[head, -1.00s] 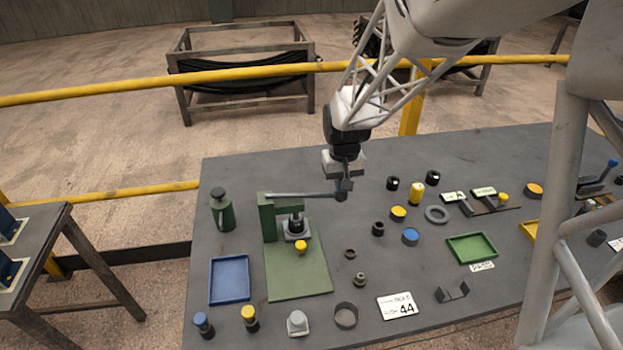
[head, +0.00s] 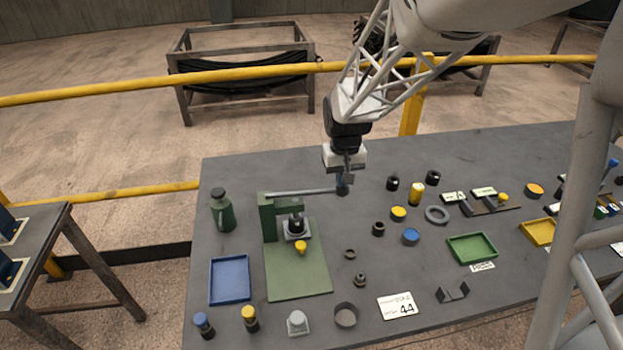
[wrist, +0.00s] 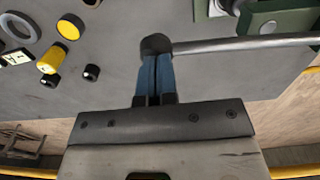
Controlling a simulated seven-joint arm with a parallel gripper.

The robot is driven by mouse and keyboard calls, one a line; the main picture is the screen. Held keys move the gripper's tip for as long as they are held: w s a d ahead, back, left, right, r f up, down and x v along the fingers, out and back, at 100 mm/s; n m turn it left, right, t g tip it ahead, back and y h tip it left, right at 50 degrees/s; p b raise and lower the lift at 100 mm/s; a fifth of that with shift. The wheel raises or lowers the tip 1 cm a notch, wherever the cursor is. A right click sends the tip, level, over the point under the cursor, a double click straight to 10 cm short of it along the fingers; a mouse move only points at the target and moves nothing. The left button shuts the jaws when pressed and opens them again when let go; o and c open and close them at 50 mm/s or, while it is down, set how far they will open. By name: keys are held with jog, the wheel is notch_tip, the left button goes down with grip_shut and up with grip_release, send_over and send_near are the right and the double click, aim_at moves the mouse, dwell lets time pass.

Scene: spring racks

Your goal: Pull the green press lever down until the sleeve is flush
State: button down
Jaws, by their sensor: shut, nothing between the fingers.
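The green press (head: 268,218) stands on a green base plate (head: 300,280) at the left of the table. Its lever is a grey bar (head: 300,192) reaching right, nearly level, to a dark knob (head: 342,190). In the wrist view the bar (wrist: 240,44) runs right from the knob (wrist: 156,43). My gripper (head: 344,182) is shut and empty, its blue fingertips (wrist: 153,60) at the knob; I cannot tell if they touch it. A grey sleeve holder (head: 297,230) with a dark post sits under the press head; how deep the sleeve sits is too small to tell.
A yellow-topped part (head: 301,247) stands before the press. A blue tray (head: 230,278) and a green bottle (head: 222,211) are to its left. Loose rings and caps, a green tray (head: 472,247) and a sign (head: 398,306) lie to the right. A yellow rail (head: 250,73) runs behind.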

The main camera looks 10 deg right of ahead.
notch_tip(320, 180, up, 11)
dwell(1.8)
dwell(0.4)
jog(key=s+a+r+t, duration=0.1)
jog(key=s, duration=1.2)
jog(key=s+r+t, duration=0.1)
jog(key=s+r, duration=0.1)
jog(key=s, duration=1.2)
jog(key=shift+a+r+t, duration=0.15)
jog(key=shift+a+t, duration=0.15)
jog(key=shift+a, duration=0.05)
